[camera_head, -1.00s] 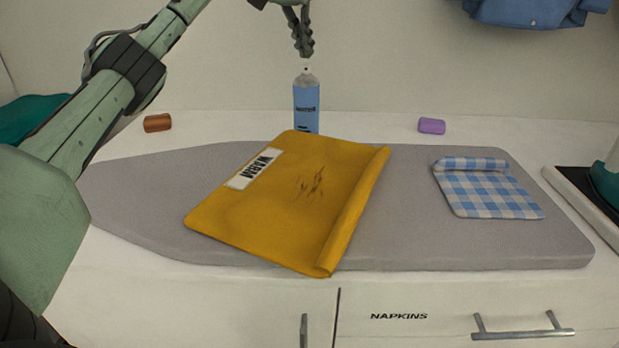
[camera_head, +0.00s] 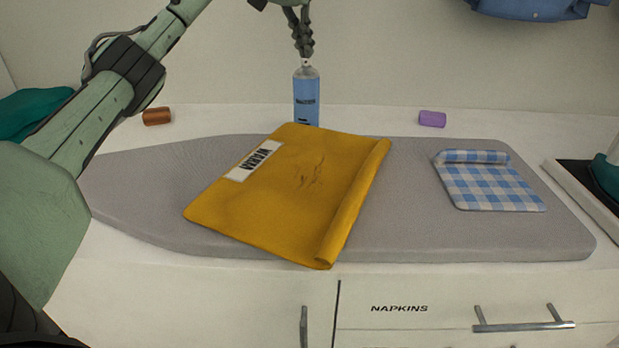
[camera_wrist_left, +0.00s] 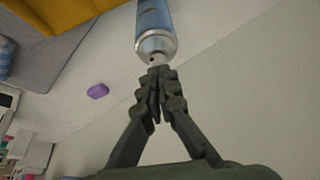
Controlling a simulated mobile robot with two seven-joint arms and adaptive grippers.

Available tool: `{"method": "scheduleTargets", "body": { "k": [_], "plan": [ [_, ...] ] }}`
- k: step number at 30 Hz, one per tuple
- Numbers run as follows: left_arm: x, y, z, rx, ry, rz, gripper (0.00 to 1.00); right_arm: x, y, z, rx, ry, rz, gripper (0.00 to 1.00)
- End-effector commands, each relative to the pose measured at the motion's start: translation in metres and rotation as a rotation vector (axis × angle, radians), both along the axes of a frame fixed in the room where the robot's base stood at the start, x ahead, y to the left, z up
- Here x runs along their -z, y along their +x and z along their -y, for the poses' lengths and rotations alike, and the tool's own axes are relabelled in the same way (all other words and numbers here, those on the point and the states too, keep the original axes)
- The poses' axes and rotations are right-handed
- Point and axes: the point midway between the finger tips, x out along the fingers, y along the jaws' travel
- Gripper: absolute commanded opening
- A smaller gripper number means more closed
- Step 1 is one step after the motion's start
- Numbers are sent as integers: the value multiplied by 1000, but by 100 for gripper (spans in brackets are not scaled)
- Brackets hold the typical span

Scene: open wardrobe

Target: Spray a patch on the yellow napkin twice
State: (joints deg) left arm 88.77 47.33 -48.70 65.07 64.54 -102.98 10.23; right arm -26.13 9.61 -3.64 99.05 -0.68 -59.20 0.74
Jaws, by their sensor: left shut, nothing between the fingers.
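My left gripper (camera_head: 306,54) is shut and empty, pointing down right at the bottle's nozzle. In the left wrist view the closed fingertips (camera_wrist_left: 158,72) are at the nozzle; I cannot tell whether they touch it. My right gripper is not in view.
A blue checked napkin (camera_head: 490,186) lies on the right of the ironing board (camera_head: 420,235). A brown block (camera_head: 157,116) and a purple block (camera_head: 432,119) sit behind the board. A drawer marked "NAPKINS" (camera_head: 400,309) is below. Blue cloth hangs above right.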

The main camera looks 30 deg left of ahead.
Motion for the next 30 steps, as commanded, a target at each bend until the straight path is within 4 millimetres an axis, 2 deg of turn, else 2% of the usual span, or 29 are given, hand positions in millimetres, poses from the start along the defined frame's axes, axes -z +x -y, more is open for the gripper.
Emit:
{"method": "scheduleTargets", "body": {
  "k": [2,8,19,30],
  "plan": [
    [5,0,0,0,0,-2,0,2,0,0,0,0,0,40],
    [4,0,0,0,1,-3,0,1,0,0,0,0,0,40],
    [-16,0,0,-1,0,-2,0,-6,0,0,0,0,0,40],
    [-17,0,0,0,1,-2,0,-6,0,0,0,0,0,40]
  ]
}}
